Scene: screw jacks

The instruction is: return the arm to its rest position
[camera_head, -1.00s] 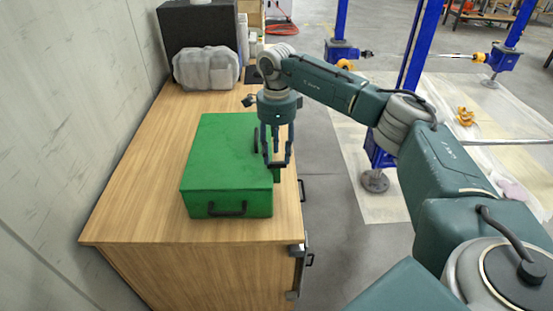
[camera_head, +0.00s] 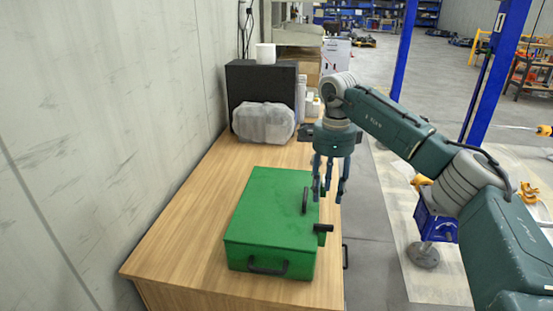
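My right arm reaches in from the right side of the head view. Its gripper (camera_head: 329,190) points down, with its fingers spread apart and nothing visible between them. It hangs at the right edge of the green case (camera_head: 272,218), close to the black handle on that side. Whether the fingers touch the case cannot be told. The case is closed and lies on the wooden table (camera_head: 190,215), with another black handle on its front. My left gripper is not in view.
A grey wrapped bundle (camera_head: 263,123) and a black box (camera_head: 262,84) with a white cup (camera_head: 265,54) stand at the back of the table. A concrete wall is at the left. The table's left side is clear.

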